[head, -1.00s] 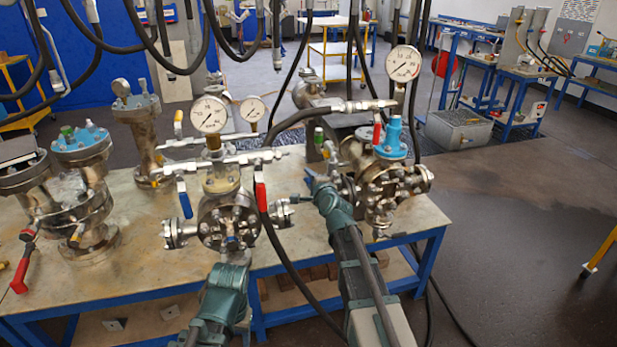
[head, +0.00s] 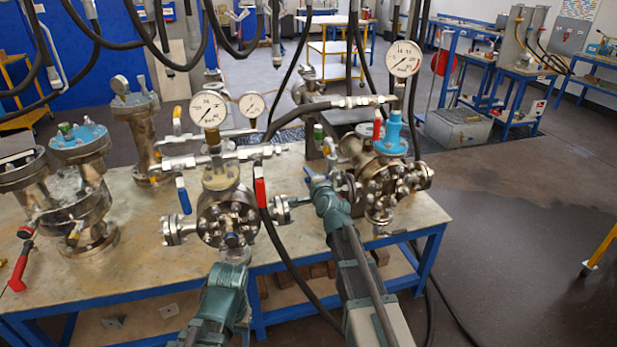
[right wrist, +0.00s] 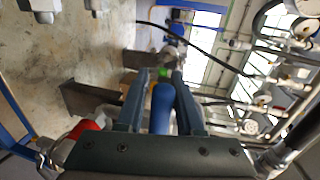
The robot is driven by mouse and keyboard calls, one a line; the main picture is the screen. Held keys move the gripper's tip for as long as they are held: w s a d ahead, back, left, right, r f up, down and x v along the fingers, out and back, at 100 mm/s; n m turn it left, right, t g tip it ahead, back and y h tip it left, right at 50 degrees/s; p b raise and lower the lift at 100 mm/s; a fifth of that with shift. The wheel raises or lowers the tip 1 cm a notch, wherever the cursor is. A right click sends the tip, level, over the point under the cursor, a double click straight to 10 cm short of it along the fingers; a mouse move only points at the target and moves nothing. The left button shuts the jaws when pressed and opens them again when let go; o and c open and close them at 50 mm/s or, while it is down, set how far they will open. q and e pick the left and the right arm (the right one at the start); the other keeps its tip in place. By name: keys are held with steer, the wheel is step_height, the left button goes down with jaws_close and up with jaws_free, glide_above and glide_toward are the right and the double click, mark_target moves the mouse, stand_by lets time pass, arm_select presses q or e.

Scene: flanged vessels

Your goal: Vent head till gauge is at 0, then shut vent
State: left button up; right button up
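The right vessel (head: 385,185) has a blue top fitting (head: 391,150) and a white dial gauge (head: 403,58) above it. The gauge needle points down-left; I cannot read its value surely. My right gripper (head: 312,172) is at the left side of this vessel. In the right wrist view its two dark fingers (right wrist: 162,78) are apart, with a blue lever handle (right wrist: 162,108) between them; a narrow gap shows beside the handle. A red lever (head: 377,130) stands upright beside the blue fitting. My left arm reaches to the middle vessel's foot; its fingers are hidden.
The middle vessel (head: 227,215) carries a gauge (head: 208,109), a blue lever (head: 183,195) and a red lever (head: 260,192). More flanged vessels stand left on the bench (head: 140,235). A black hose (head: 285,250) hangs between the vessels.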

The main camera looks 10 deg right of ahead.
steer(key=shift+o, duration=1.1)
steer(key=s+r+p, duration=0.2)
steer(key=s, duration=1.1)
steer(key=shift+s+d+r+p, duration=0.25)
steer(key=shift+r+p, duration=0.1)
steer(key=shift+p, duration=0.05)
